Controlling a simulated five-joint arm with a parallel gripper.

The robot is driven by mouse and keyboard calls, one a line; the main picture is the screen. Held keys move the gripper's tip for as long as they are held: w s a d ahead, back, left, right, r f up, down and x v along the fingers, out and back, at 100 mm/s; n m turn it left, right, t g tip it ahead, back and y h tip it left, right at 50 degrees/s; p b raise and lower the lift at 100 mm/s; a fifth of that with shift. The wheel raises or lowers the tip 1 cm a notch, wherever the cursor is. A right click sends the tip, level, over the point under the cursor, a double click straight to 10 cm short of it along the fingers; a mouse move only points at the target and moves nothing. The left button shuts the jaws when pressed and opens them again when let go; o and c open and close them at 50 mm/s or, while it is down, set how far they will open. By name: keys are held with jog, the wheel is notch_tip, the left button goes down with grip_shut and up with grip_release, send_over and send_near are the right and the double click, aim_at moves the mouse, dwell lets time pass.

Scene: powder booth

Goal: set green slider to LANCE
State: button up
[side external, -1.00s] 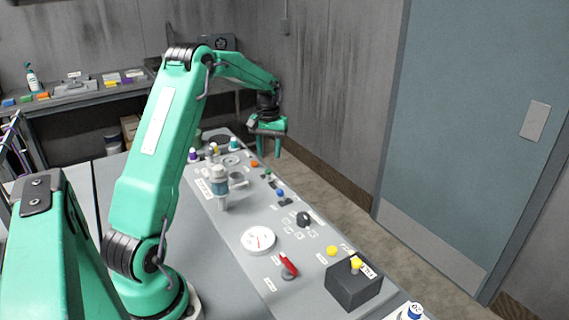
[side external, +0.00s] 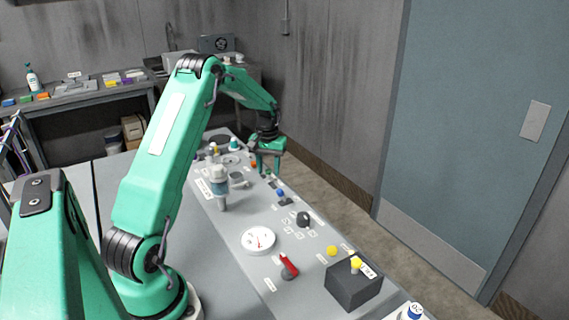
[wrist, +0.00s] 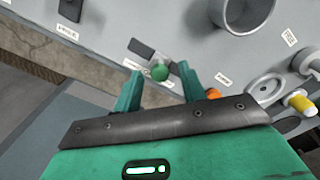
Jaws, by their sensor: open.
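The green slider knob (wrist: 159,72) shows in the wrist view. It stands on a dark slot with small white labels at its ends, whose text is too small to read. My gripper (wrist: 162,78) is open, with one finger on each side of the knob in that view. I cannot tell whether the fingers are level with it or still above it. In the side view my gripper (side external: 267,172) points down over the far part of the panel, and a bit of the green knob (side external: 269,172) shows by the fingers.
An orange knob (wrist: 213,94) sits near my right finger in the wrist view. A grey cup-like ring (wrist: 264,88) and a yellow-tipped part (wrist: 301,103) lie further right. In the side view, a blue knob (side external: 280,192), black dial (side external: 304,219) and red lever (side external: 288,266) stand nearer.

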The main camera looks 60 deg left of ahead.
aim_at(274, 187)
jog(key=shift+f, duration=0.85)
grip_shut()
jog(key=shift+d, duration=1.8)
grip_release()
jog(key=shift+r, duration=0.15)
notch_tip(274, 187, up, 8)
jog(key=shift+f, duration=0.2)
